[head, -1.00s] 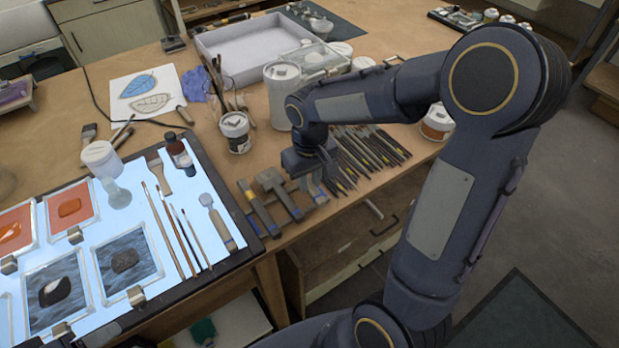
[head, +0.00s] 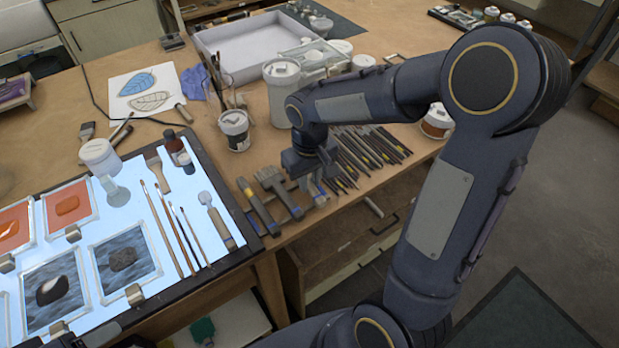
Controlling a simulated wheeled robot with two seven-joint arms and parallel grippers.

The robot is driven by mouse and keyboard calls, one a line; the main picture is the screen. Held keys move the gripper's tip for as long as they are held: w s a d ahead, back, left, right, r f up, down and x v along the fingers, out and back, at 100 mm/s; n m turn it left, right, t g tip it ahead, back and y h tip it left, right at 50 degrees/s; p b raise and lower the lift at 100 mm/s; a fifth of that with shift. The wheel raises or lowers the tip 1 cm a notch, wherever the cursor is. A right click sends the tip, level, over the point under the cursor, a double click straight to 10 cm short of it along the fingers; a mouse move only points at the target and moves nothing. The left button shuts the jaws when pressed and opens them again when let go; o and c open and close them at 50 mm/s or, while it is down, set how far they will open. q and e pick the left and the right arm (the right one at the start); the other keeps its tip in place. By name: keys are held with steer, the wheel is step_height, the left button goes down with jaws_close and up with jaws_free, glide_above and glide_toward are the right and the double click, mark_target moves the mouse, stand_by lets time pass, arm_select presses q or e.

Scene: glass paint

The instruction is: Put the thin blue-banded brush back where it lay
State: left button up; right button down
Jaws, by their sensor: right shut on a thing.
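My right gripper (head: 316,196) is low over the front edge of the wooden bench, at the right end of a short row of flat brushes. Its fingers are shut on a slim thing that I take for the thin blue-banded brush; the wrist and fingers hide most of it. I cannot tell whether it touches the bench. Two wider flat brushes, a left one (head: 259,207) and a middle one (head: 280,193), lie just left of the fingers. My left gripper is out of view.
Dark-handled tools (head: 368,148) lie close together right of the gripper. A paint jar (head: 234,131) and a tall white pot (head: 281,92) stand behind it. A lit panel (head: 150,235) at left holds thin brushes and glass pieces. An open shelf is below the bench edge.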

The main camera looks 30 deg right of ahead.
steer(key=shift+f, duration=0.2)
steer(key=c, duration=1.2)
jaws_free()
steer(key=shift+r, duration=0.1)
step_height(320, 180, up, 7)
steer(key=shift+r+b, duration=0.1)
steer(key=shift+b, duration=0.25)
steer(key=shift+r, duration=0.25)
steer(key=shift+s+r, duration=0.15)
steer(key=shift+s, duration=0.2)
steer(key=s+a+m+t+y, duration=0.1)
steer(key=s+a+t+y, duration=0.1)
steer(key=s, duration=0.6)
steer(key=s+a+t+y, duration=0.1)
steer(key=s+a+t, duration=0.1)
steer(key=s, duration=0.6)
steer(key=shift+m+t+y, duration=0.4)
steer(key=shift+t, duration=0.3)
